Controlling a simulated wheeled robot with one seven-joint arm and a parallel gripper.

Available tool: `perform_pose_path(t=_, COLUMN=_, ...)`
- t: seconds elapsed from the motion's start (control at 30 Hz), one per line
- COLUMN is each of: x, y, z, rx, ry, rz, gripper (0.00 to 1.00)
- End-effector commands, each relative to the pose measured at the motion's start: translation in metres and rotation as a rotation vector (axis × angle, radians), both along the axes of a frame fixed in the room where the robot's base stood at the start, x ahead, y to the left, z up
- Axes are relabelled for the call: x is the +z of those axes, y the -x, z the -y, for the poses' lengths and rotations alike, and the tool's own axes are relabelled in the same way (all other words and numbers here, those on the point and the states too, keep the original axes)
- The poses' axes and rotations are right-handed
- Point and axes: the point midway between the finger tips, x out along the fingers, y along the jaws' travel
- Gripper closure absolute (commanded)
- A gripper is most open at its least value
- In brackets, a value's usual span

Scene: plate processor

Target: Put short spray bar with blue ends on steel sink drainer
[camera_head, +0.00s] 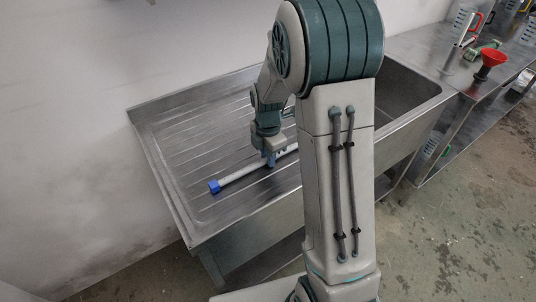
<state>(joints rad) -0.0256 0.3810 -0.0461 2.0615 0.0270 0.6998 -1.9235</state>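The short spray bar (240,173) is a pale grey tube with a blue end cap (214,187) at its left end. It lies on or just above the ribbed steel sink drainer (185,125), near the drainer's front edge. I cannot tell whether it touches the surface. My gripper (271,161) points down at the bar, with its fingertips at the tube. The fingers are small here, and I cannot tell whether they are shut on it. The bar's right end is hidden behind my arm.
The sink basin (400,92) is right of the drainer, partly behind my arm. A steel counter (425,45) further right holds a red funnel (491,60) and several jugs and tools. A wall stands behind the drainer. The back left of the drainer is clear.

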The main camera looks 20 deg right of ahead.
Motion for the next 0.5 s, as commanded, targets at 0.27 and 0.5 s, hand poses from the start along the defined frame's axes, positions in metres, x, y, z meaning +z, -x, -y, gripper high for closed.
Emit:
perform_pose_path(t=0.27, x=0.0, y=0.0, z=0.0, rx=0.0, ry=0.0, rz=0.0, gripper=0.61)
perform_pose_path(t=0.5, x=0.014, y=-0.001, z=0.0, rx=0.0, ry=-0.001, rz=0.006, gripper=0.61)
